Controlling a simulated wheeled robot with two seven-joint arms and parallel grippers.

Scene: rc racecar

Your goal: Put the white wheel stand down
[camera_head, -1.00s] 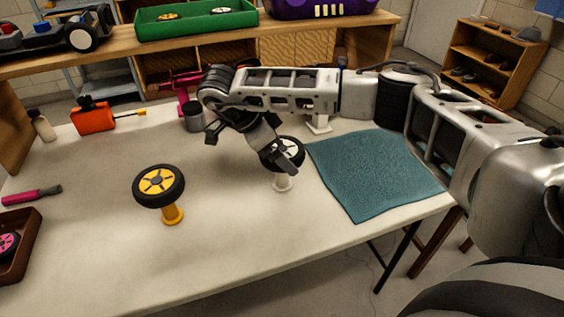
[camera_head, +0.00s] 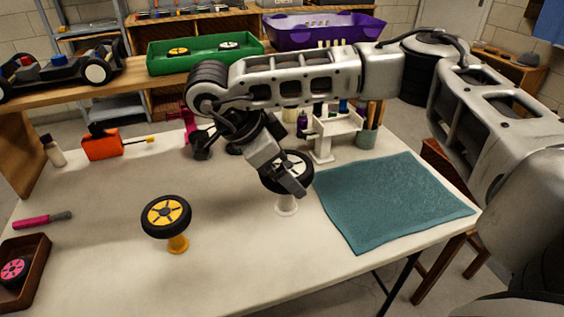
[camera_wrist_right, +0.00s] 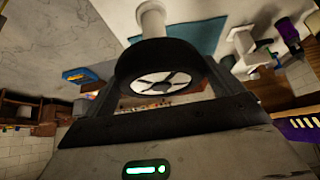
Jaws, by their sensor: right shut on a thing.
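The white wheel stand (camera_head: 287,207) is a short white post with a round foot, upright near the table's middle. It carries a black wheel with a white-spoked hub (camera_head: 276,181). My right gripper (camera_head: 290,176) is shut on this wheel from above, one finger in front of the tyre. In the right wrist view the tyre (camera_wrist_right: 160,62) sits between the fingers, with the white post (camera_wrist_right: 151,20) beyond it. I cannot tell whether the foot touches the table. A yellow stand (camera_head: 178,244) with a yellow-hubbed wheel (camera_head: 166,216) is to the left. My left gripper is not in view.
A teal mat (camera_head: 390,205) lies to the right of the white stand. A brown tray (camera_head: 36,275) with a pink-hubbed wheel is at the left edge. An orange container (camera_head: 102,146) and a white holder (camera_head: 330,130) stand farther back. The tabletop around the stands is clear.

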